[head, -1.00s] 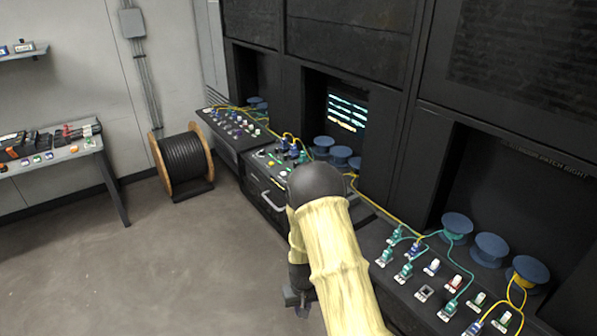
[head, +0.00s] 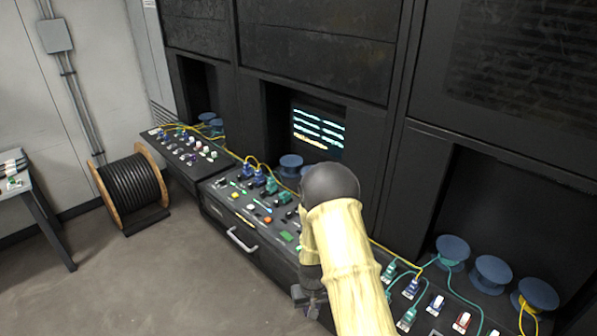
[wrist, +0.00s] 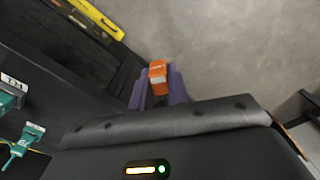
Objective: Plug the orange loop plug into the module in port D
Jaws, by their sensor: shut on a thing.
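The orange loop plug (wrist: 157,76) shows in the wrist view as a small orange block between the purple fingers of my gripper (wrist: 158,90). The gripper is shut on it. In the head view my gripper (head: 310,302) hangs low, in front of the black console, and the plug cannot be made out there. The console's middle panel (head: 250,205) carries several small modules and coloured plugs. I cannot tell which port is D, and my arm hides part of the panel.
A grey padded bar (wrist: 165,122) crosses the wrist view close to the gripper. Green plugs (wrist: 25,140) stand at its left. A handle (head: 241,240) sticks out of the console front. A cable drum (head: 131,188) stands at left; open floor (head: 170,280) lies before the console.

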